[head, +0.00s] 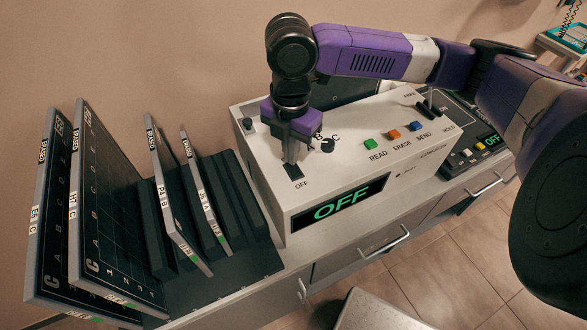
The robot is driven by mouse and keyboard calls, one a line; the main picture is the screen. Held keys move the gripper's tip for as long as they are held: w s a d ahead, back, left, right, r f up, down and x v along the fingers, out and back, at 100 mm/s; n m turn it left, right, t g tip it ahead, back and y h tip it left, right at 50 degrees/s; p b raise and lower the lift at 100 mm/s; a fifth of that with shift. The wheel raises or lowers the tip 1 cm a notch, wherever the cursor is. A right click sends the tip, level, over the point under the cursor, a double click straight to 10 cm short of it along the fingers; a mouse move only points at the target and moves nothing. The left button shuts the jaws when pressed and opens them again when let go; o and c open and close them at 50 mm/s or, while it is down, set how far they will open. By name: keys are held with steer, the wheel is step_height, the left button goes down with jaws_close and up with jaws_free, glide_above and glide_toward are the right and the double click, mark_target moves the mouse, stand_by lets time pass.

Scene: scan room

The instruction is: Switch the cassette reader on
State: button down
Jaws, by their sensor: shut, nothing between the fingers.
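The cassette reader (290,195) is a pale box on the counter. Its dark display (343,209) on the front reads OFF in green. A black switch (294,171) sits on its top panel, with the label OFF just in front of it. My gripper (291,158) points down at this switch, shut and empty, with its tips at or just above it. I cannot tell whether they touch. Green, orange and blue buttons marked READ, ERASE and SEND (416,126) are to the right. A black knob (328,145) is beside my gripper.
Several upright cassettes (110,215) stand in a dark rack at the left. A second device (476,150) at the right also reads OFF. My arm crosses above the reader. Tiled floor (450,260) is open in front.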

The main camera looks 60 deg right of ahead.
steer(key=shift+f+b, duration=0.35)
steer(key=shift+f, duration=0.2)
steer(key=shift+r, duration=0.15)
steer(key=shift+r+p, duration=3)
steer(key=shift+r, duration=0.45)
